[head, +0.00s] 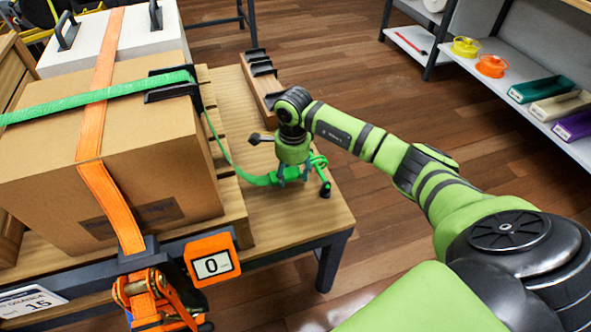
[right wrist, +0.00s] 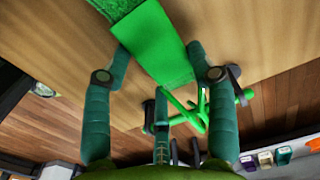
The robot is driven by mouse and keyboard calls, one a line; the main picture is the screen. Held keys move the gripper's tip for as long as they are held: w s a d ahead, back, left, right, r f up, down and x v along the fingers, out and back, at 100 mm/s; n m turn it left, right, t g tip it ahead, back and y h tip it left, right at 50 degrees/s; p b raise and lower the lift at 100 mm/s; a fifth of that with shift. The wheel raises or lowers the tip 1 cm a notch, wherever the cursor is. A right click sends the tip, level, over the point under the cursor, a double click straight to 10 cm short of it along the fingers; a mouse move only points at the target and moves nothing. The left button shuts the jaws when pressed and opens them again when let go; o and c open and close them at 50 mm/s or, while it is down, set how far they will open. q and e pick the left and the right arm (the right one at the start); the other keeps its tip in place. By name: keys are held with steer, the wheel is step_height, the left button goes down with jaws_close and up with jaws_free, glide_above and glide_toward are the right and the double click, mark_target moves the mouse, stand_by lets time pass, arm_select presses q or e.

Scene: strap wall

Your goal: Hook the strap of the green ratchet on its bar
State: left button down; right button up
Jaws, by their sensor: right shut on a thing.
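The green strap (head: 95,104) runs across the cardboard box, through a black corner piece (head: 172,84), and down its right side to the table. Which bar belongs to the green ratchet, I cannot tell. My left gripper is not in view.
An orange display (head: 212,262) reads 0. A wooden block with black brackets (head: 258,80) lies behind. Shelves (head: 500,70) stand right.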

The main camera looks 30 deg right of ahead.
steer(key=shift+w+a, duration=0.15)
steer(key=shift+a, duration=0.3)
steer(key=shift+a, duration=0.15)
stand_by(0.5)
steer(key=o, duration=1.3)
steer(key=shift+o, duration=0.2)
step_height(320, 180, up, 12)
